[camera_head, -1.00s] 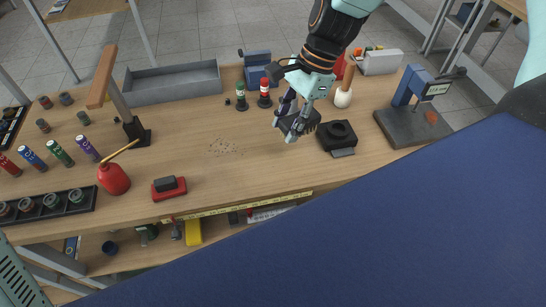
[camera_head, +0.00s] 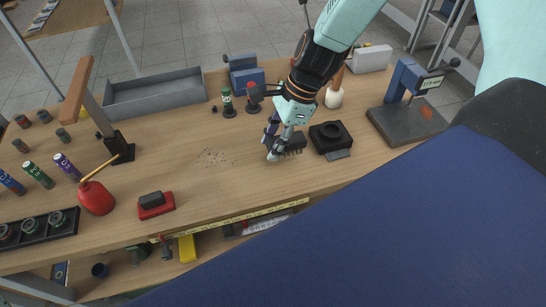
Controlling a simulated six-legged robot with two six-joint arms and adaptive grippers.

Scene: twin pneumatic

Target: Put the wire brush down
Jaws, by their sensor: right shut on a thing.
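The wire brush (camera_head: 294,145) is a small dark block with bristles on its lower side. My right gripper (camera_head: 274,146) comes in from the top right and is shut on the brush. The brush is low over the workbench (camera_head: 240,190), bristles down, right of a patch of scattered specks (camera_head: 216,157). I cannot tell whether the bristles touch the wood. The gripper fingers hide part of the brush. My left gripper is not in view.
A black square block with a round recess (camera_head: 330,137) sits close to the right of the brush. Green-topped (camera_head: 228,104) and red-topped bottles stand behind. A red oil can (camera_head: 96,197) and red block (camera_head: 156,207) are left. The wood around the specks is otherwise clear.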

